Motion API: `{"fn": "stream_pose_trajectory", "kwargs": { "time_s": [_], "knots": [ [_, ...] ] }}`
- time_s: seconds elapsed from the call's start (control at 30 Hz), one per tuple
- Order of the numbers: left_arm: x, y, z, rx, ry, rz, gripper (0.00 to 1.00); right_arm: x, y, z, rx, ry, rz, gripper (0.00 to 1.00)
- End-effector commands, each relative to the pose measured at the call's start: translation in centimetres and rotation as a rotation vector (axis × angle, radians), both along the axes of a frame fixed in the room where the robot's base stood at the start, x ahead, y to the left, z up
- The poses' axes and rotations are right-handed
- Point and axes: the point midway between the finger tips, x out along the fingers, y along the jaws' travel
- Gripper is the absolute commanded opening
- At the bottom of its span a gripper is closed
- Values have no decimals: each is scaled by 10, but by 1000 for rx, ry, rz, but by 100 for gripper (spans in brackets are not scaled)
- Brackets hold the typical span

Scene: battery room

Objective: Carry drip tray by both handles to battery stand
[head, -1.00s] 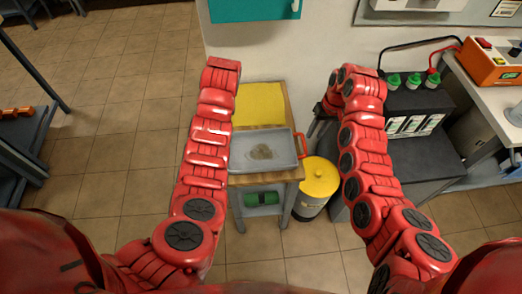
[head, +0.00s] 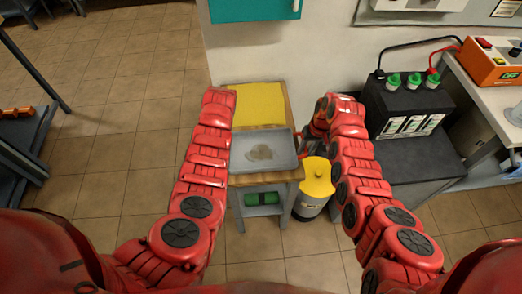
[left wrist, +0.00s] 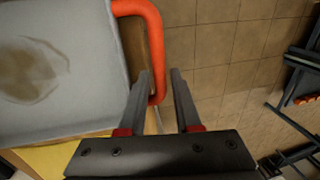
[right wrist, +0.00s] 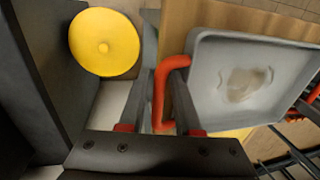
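The grey drip tray (head: 291,157), with a brown stain inside, rests on a wooden-topped stand. Its one red handle (left wrist: 153,50) shows in the left wrist view, with its outer bar between the fingers of my left gripper (left wrist: 160,75). That gripper is open, and the head view hides it behind my arm. The other red handle (right wrist: 158,95) shows in the right wrist view, between the fingers of my right gripper (right wrist: 162,75), which looks open. In the head view my right gripper (head: 308,146) is at the tray's right side. The dark battery stand (head: 425,168) is at the right.
A black battery (head: 410,100) with green caps and cables stands on the battery stand. A yellow-lidded bin (head: 318,178) is between the two stands. A yellow sheet (head: 259,103) lies behind the tray. An orange charger (head: 490,62) sits on the right bench. Floor in front is clear.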

Motion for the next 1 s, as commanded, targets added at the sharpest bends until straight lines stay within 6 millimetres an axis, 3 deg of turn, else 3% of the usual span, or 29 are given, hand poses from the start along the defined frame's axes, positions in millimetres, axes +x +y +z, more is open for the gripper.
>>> {"fn": "stream_pose_trajectory", "kwargs": {
  "time_s": [0.27, 0.43, 1.0],
  "knots": [
    [0, 0, 0, 0, 0, 0, 30, 0, 0, 0, 0, 0, 0, 30],
    [0, 0, 0, 0, 0, 0, 0, 0, 0, 0, 0, 0, 0, 0],
    [0, 0, 0, 0, 0, 1, 0, 0, 0, 0, 0, 0, 0, 0]
  ]
}}
